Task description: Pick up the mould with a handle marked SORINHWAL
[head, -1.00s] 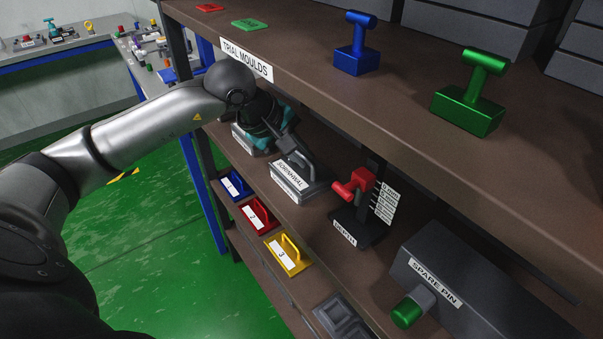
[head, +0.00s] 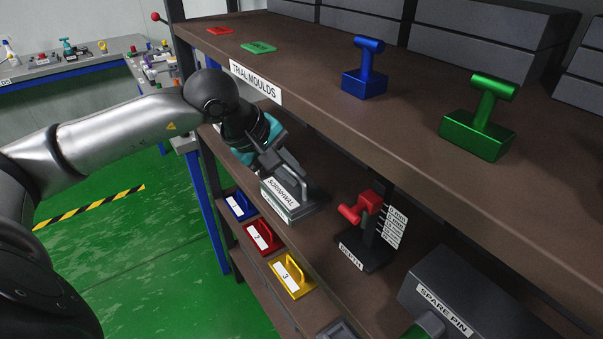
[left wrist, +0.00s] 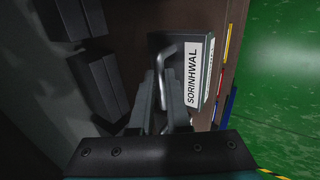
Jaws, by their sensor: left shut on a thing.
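The mould marked SORINHWAL (head: 303,205) is a dark grey block with a white label and a grey bar handle, at the lower shelf. It also shows in the left wrist view (left wrist: 203,75), its label facing the shelf's front edge. My left gripper (head: 284,164) is shut on its handle from above; in the left wrist view the two fingers (left wrist: 164,90) are around the grey handle. I cannot tell clearly whether the mould's underside is clear of the shelf. My right gripper is not in view.
The upper shelf (head: 320,100) overhangs close behind my gripper. A stand with a red handle (head: 370,205) is to the right, and a SPARE PIN box (head: 470,290) beyond. Blue (head: 238,205), red (head: 262,238) and yellow (head: 291,277) handled plates lie below. Green floor is open at left.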

